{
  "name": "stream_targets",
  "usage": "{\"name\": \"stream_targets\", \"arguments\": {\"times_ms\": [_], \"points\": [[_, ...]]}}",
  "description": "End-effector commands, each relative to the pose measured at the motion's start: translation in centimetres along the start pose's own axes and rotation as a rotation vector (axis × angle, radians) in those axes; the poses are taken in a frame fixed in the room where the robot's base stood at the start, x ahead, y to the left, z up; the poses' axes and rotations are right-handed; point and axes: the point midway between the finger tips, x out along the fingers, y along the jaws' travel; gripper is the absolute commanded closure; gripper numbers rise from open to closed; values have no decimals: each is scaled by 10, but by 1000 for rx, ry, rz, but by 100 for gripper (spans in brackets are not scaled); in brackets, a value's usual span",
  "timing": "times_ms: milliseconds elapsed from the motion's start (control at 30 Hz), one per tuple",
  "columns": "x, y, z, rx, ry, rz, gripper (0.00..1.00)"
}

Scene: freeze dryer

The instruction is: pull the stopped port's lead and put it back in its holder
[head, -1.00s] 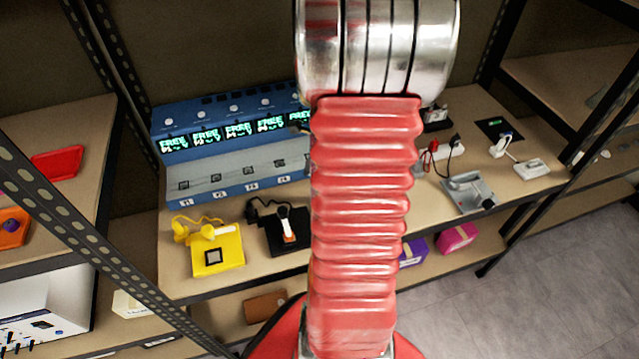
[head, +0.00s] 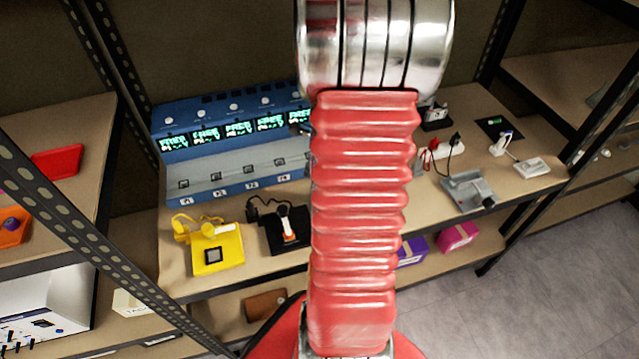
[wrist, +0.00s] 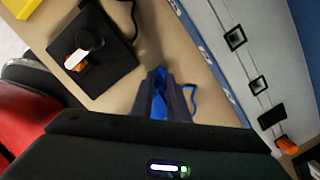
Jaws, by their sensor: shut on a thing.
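In the wrist view my gripper (wrist: 160,74) shows as two short dark fingers in front of its black body. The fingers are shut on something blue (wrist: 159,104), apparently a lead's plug. A thin blue cable (wrist: 193,98) curves beside them. The blue freeze dryer's port face (wrist: 222,62) lies to the right, with a row of square ports. An orange piece (wrist: 286,144) shows at the lower end of that row. In the head view the dryer (head: 210,177) has lit displays; my arm hides its right end and my gripper.
A yellow holder (head: 232,263) and a black holder (head: 273,242) with their leads stand on the bench, left of my arm. A grey device (head: 461,192) and a white device (head: 532,167) stand to the right. Shelf posts border the bench.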

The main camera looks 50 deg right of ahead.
Motion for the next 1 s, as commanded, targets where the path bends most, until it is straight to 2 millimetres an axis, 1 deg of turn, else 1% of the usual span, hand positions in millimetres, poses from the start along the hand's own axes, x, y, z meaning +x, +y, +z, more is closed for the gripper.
{"name": "stream_targets", "arguments": {"times_ms": [1000], "points": [[12, 0, -2, 0, 0, 0, 100]]}}
